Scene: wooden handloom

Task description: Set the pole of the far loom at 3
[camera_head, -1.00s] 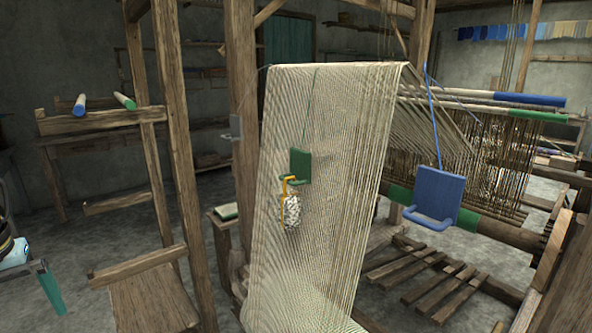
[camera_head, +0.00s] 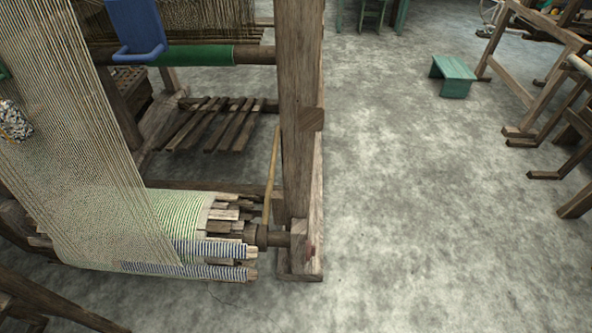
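A wooden loom fills the left of the head view, with a thick upright post (camera_head: 297,110) and a sheet of pale warp threads (camera_head: 85,130) sloping down to a cloth roll (camera_head: 195,225). A thin light wooden pole (camera_head: 271,180) leans beside the post, its lower end near the roll's axle (camera_head: 272,238). Part of another wooden frame (camera_head: 540,85) shows at the upper right, cut off by the picture edge. I cannot tell which of these is the far loom, and no number marks are readable. My gripper is not in view.
A small green stool (camera_head: 453,76) stands at the upper right. A blue plate with a handle (camera_head: 135,28) hangs at the upper left, before a green-wrapped beam (camera_head: 200,55). Wooden treadles (camera_head: 215,125) lie low inside the loom. The grey floor (camera_head: 400,200) right of the post is clear.

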